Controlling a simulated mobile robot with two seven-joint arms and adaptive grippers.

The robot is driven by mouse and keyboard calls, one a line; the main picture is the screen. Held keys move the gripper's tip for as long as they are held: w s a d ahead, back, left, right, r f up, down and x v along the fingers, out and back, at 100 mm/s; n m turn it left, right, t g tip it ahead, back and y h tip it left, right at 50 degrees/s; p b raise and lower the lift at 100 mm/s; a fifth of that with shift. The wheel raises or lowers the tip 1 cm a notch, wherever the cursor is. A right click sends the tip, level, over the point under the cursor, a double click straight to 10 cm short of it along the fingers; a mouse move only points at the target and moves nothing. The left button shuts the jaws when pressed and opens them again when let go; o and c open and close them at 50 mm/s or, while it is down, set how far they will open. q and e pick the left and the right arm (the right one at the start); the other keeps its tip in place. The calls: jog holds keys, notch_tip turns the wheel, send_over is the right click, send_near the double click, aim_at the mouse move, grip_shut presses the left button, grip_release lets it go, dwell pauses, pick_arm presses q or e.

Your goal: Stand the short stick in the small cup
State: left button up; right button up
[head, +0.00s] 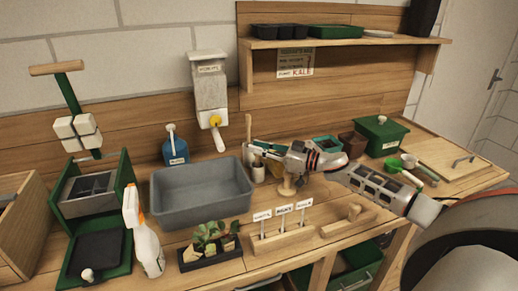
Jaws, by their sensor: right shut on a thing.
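The small cup (258,173) is pale and stands on the bench just right of the grey basin. My right gripper (263,149) reaches in from the right, above and slightly behind the cup, with its fingers pointing left. It is shut on a short pale stick (256,158), which is close over the cup; I cannot tell whether its lower end is inside the rim. A taller brown-topped stick (248,127) shows upright behind the fingers, its foot hidden. My left gripper is not in view.
The grey basin (165,215) is left of the cup. A wooden label holder (262,246) with white tags and a black seedling tray (200,259) stand in front. A wooden knob (287,186) stands near the gripper. A green box (380,133) is at right.

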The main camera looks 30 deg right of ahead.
jog(key=shift+f, duration=0.1)
jog(key=shift+f, duration=0.15)
jog(key=o, duration=1)
jog(key=shift+c, duration=0.2)
jog(key=shift+r, duration=0.25)
jog(key=v, duration=1.2)
jog(key=shift+f, duration=0.1)
